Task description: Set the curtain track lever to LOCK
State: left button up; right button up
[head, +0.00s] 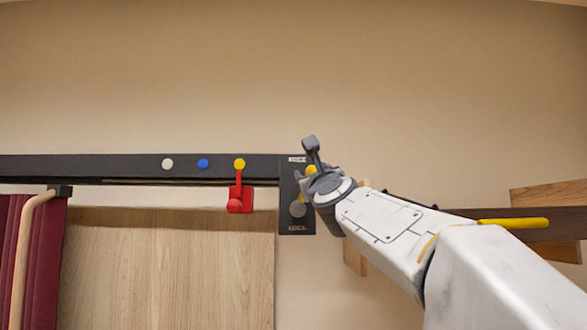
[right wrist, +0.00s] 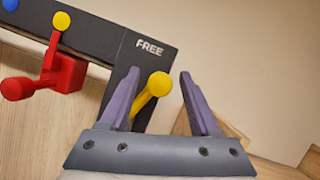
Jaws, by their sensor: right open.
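The curtain track (head: 120,167) is a long dark bar across the wall, ending at a black plate (head: 287,185). The yellow lever (head: 310,169) is partly hidden by my right gripper in the head view. In the right wrist view, its yellow ball knob (right wrist: 159,83) is at the upper end, near the FREE label (right wrist: 149,47). My right gripper (right wrist: 158,72) is open, with one purple finger on each side of the knob, gaps showing on both sides. My left gripper is out of view.
A red part (head: 240,198) hangs under a yellow dot on the track, left of the plate. White (head: 167,164) and blue (head: 203,164) dots lie further left. A dark red curtain (head: 40,255) hangs at far left. A yellow bar (head: 513,223) is at right. Wall above is clear.

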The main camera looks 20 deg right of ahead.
jog(key=shift+c, duration=0.3)
grip_shut()
dwell(1.2)
